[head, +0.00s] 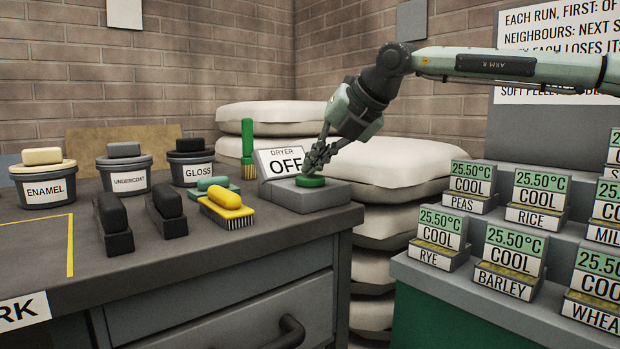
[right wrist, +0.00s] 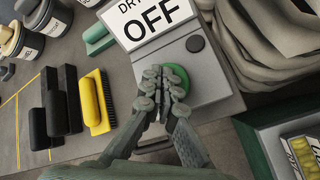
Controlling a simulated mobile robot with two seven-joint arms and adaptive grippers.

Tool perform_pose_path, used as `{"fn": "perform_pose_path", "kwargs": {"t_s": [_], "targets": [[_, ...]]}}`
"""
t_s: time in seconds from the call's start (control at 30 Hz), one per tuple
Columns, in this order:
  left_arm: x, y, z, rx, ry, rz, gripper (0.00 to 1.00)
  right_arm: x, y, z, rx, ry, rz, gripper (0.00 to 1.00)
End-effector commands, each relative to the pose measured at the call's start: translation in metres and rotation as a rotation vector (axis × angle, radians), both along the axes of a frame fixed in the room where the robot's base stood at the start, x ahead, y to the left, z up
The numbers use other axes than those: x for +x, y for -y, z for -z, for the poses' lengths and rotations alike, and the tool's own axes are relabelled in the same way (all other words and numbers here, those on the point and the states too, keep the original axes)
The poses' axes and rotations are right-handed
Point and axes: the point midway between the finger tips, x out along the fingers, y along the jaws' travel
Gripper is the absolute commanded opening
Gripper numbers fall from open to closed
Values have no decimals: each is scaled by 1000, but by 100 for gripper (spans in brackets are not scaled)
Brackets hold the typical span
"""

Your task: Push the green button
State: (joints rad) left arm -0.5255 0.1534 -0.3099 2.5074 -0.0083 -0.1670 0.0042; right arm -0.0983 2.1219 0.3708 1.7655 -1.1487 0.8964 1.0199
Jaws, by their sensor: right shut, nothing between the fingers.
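The green button (head: 310,181) is a round cap on top of a grey box (head: 322,197) at the bench's right end. A sign (head: 283,162) on the box reads "DRYER OFF". My right gripper (head: 312,168) is shut and empty, with its fingertips right at the button from above. In the right wrist view my right gripper (right wrist: 162,84) covers part of the green button (right wrist: 177,76); I cannot tell whether the tips touch it. A dark round knob (right wrist: 195,44) sits on the same box. My left gripper is not in view.
A yellow brush (head: 228,210), a green brush (head: 212,184) and black brushes (head: 166,212) lie left of the box. An upright green brush (head: 248,150) stands behind. Labelled pots (head: 124,178) line the back. Stacked sacks (head: 385,160) and a shelf of pellet displays (head: 470,187) are to the right.

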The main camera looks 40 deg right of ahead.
Motion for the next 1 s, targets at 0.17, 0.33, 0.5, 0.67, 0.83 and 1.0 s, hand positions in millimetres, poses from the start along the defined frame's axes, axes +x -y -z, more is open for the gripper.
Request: {"fn": "perform_pose_path", "kwargs": {"t_s": [0.17,0.33,0.5,0.67,0.83,1.0], "targets": [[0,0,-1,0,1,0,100,0,0,0,-1,-1,1,0],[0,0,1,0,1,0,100,0,0,2,0,-1,0,0],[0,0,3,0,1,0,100,0,0,4,0,-1,0,0],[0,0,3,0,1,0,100,0,0,5,-1,-2,1,0],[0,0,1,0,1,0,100,0,0,1,-2,-2,0,0],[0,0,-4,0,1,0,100,0,0,-7,-3,-2,1,0]]}}
